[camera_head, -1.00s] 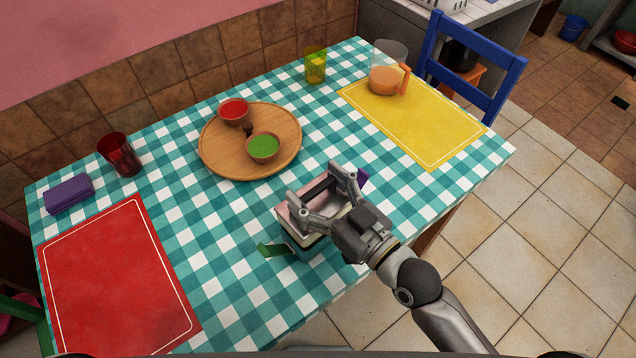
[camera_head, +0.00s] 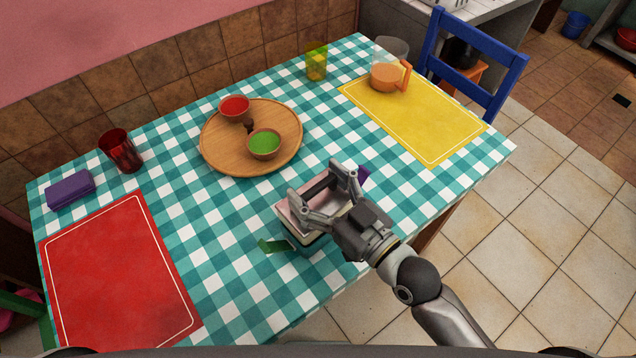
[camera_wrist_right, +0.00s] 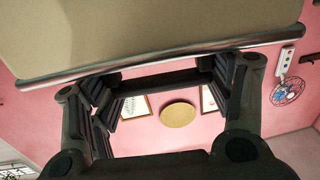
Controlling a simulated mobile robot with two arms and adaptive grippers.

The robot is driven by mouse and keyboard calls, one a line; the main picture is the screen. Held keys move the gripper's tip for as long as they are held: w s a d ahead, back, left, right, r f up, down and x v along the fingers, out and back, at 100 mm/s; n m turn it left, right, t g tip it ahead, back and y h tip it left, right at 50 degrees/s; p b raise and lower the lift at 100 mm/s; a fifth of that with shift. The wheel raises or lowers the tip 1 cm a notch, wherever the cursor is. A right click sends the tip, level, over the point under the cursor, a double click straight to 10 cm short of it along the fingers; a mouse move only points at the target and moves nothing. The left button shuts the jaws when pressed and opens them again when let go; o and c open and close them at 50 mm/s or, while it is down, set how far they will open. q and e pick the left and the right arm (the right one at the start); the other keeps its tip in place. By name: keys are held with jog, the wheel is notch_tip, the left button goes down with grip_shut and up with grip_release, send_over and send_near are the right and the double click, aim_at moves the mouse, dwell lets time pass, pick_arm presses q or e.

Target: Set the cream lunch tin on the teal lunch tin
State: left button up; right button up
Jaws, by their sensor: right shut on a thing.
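My right gripper (camera_head: 325,200) is shut on the cream lunch tin (camera_head: 291,222), a box with a pinkish top, near the table's front edge. The gripper hides much of the tin. The teal lunch tin (camera_head: 316,247) shows just beneath it, mostly covered. The cream tin appears level above the teal one; I cannot tell whether they touch. In the right wrist view a large beige surface with a metal rim (camera_wrist_right: 150,58), apparently the cream tin, lies close against the fingers (camera_wrist_right: 160,85). My left gripper is not in view.
A green piece (camera_head: 274,246) and a purple piece (camera_head: 363,176) show beside the tins. A wooden tray (camera_head: 219,158) with two bowls stands behind. A red mat (camera_head: 115,275) lies left and a yellow mat (camera_head: 430,125) right, with a jug (camera_head: 386,76) on it.

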jog(key=shift+r+p, duration=0.1)
jog(key=shift+p, duration=0.2)
dwell(0.4)
jog(key=shift+f+b, duration=0.4)
jog(key=shift+f, duration=0.2)
dwell(0.4)
jog(key=o, duration=1.4)
jog(key=shift+c, duration=0.2)
jog(key=shift+f, duration=0.15)
jog(key=p+v, duration=0.1)
jog(key=v, duration=1)
